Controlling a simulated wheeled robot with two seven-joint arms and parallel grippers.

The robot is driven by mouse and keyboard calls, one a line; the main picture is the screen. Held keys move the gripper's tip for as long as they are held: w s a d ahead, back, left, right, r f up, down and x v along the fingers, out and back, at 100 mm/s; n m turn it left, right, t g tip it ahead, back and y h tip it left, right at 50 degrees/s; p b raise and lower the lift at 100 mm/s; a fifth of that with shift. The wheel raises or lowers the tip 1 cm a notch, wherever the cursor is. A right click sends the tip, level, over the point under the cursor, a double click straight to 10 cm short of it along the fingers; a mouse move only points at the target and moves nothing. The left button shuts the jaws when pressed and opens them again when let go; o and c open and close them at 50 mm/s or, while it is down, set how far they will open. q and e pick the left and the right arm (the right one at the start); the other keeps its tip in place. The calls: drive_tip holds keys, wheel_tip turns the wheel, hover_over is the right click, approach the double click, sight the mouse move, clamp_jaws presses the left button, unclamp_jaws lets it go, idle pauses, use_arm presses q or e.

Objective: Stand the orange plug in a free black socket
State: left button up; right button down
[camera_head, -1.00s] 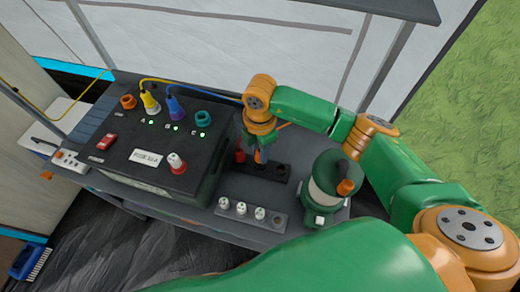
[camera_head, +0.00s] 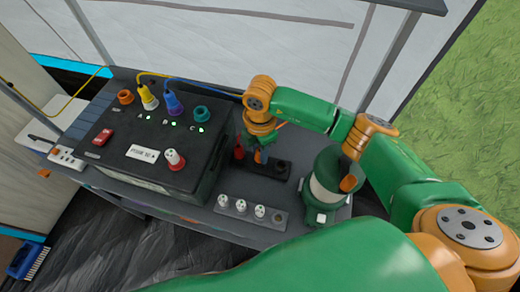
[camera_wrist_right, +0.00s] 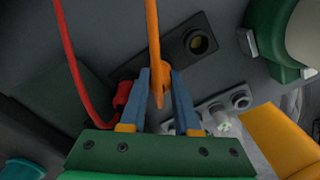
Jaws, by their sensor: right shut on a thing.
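My right gripper (camera_head: 261,156) is shut on the orange plug (camera_wrist_right: 161,92) over the black socket strip (camera_head: 284,176). In the right wrist view, the orange plug and its cable lie between the blue fingers (camera_wrist_right: 160,100). The plug is at the strip's middle; the fingers partly hide it, and I cannot tell whether it is seated. A red plug (camera_head: 240,152) stands at the strip's left end and also shows in the wrist view (camera_wrist_right: 122,95). The strip's right-end socket (camera_wrist_right: 199,42) is empty. My left gripper is not in view.
A black power box (camera_head: 150,178) with yellow (camera_head: 147,97) and blue (camera_head: 173,103) plugs stands left. A green and white canister (camera_head: 325,186) stands right of the strip. In front lies a grey strip (camera_head: 250,218) with several white plugs. An orange cable (camera_wrist_right: 153,35) trails upward.

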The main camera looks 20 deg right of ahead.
drive_tip(key=shift+f, duration=0.35)
drive_tip(key=c, duration=0.6)
unclamp_jaws()
drive_tip(key=shift+o, duration=0.2)
